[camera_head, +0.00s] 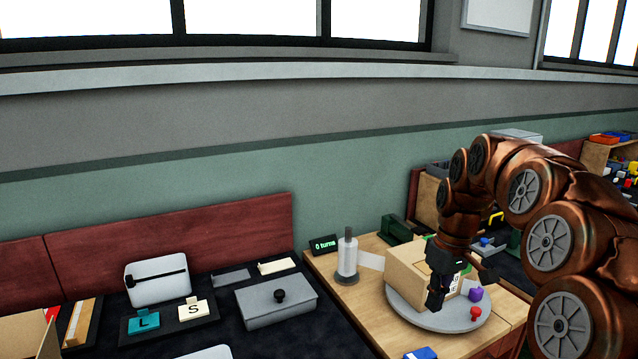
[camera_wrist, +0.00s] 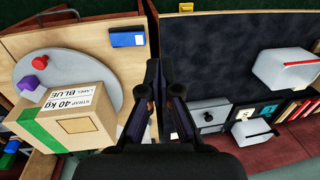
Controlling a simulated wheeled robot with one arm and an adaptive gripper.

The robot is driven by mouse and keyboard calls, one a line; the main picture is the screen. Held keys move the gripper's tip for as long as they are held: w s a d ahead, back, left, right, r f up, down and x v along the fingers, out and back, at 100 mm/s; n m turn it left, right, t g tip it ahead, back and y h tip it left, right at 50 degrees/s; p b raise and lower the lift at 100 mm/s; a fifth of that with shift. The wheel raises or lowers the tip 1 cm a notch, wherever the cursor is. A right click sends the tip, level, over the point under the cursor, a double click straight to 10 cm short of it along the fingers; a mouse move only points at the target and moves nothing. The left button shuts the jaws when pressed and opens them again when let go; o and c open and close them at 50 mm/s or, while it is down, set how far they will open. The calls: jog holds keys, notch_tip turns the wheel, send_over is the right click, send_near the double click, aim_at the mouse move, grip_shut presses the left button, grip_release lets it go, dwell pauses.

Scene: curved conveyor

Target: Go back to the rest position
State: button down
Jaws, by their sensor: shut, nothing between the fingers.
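My gripper (camera_head: 438,292) hangs at the end of my copper arm, in front of the cardboard box on the round grey turntable. In the wrist view my gripper (camera_wrist: 158,75) points down over the seam between the wooden table and the dark mat, with its two dark fingers close together and nothing held. The cardboard box (camera_head: 405,268) sits on the turntable (camera_head: 425,318). In the wrist view the box (camera_wrist: 85,128) shows a green strip and a label reading "STRAP 40 kg" and "LABEL BLUE".
A purple piece (camera_head: 475,294) and a red piece (camera_head: 475,313) are on the turntable. A blue block (camera_head: 420,353) lies at the table's front. A white roll on a stand (camera_head: 347,258) and a "0 turns" display (camera_head: 323,245) stand behind. A grey lidded box (camera_head: 276,303) is to the left.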

jog(key=s+a+r+m+p, duration=0.1)
jog(key=s+a, duration=0.2)
jog(key=s, duration=0.5)
jog(key=s+a+r+m+p, duration=0.1)
jog(key=s+a, duration=0.1)
jog(key=s, duration=0.6)
jog(key=s+f+m+g+h+p, duration=0.1)
jog(key=s+f+m+p, duration=0.1)
jog(key=s, duration=1.6)
jog(key=shift+f+m+p, duration=0.3)
jog(key=shift+f+m, duration=0.3)
jog(key=shift+f, duration=0.3)
jog(key=shift+a, duration=0.25)
